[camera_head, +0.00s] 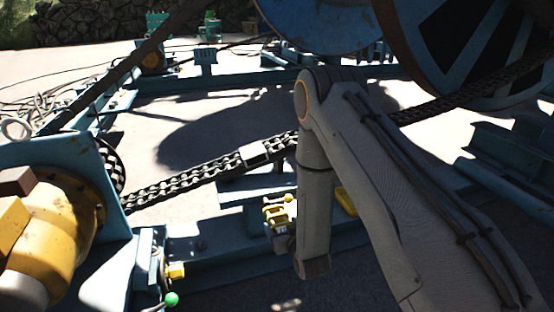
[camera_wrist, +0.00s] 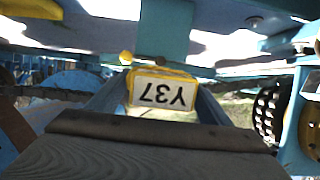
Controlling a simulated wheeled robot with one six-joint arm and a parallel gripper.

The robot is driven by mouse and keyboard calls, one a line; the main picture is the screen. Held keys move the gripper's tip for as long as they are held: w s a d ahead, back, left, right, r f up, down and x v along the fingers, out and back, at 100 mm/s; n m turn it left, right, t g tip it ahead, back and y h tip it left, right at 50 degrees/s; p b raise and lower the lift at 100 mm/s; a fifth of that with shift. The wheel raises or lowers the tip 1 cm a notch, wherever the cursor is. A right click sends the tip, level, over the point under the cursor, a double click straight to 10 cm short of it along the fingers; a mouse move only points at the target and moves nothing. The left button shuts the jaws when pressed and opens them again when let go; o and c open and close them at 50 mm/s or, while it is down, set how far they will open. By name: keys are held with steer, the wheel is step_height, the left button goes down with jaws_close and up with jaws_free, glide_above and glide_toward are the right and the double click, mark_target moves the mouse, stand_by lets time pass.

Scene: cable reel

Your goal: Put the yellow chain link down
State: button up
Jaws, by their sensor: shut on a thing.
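The yellow chain link (camera_head: 278,212) is at the centre of the head view, just left of my forearm. My gripper (camera_head: 282,232) is shut on it, and the link stands out above the jaws. In the wrist view the yellow link (camera_wrist: 130,84) shows between the two fingers of my gripper (camera_wrist: 160,98). A white plate reading "Y37" (camera_wrist: 162,94), upside down, is on it. My arm hides part of the area right of the link. I cannot tell how far the link is from the blue frame behind it.
A blue steel frame (camera_head: 215,255) runs below and behind the gripper. A heavy dark chain (camera_head: 190,182) crosses the middle. A yellow motor (camera_head: 50,240) stands at left, a large blue reel (camera_head: 470,45) at upper right.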

steer(key=s+d+r+m+h, duration=0.1)
steer(key=s+d+r, duration=0.25)
steer(key=d, duration=0.25)
steer(key=s+d+r+m+h+p, duration=0.1)
steer(key=s+d+r+h, duration=0.1)
steer(key=s+d, duration=0.25)
steer(key=s+d+r+m+h, duration=0.1)
steer(key=s+d+r, duration=0.2)
steer(key=d, duration=0.3)
steer(key=s+r+p, duration=0.9)
steer(key=r+p, duration=0.1)
steer(key=p, duration=0.4)
steer(key=shift+s+t, duration=0.2)
steer(key=shift+t, duration=0.2)
steer(key=shift+r, duration=0.1)
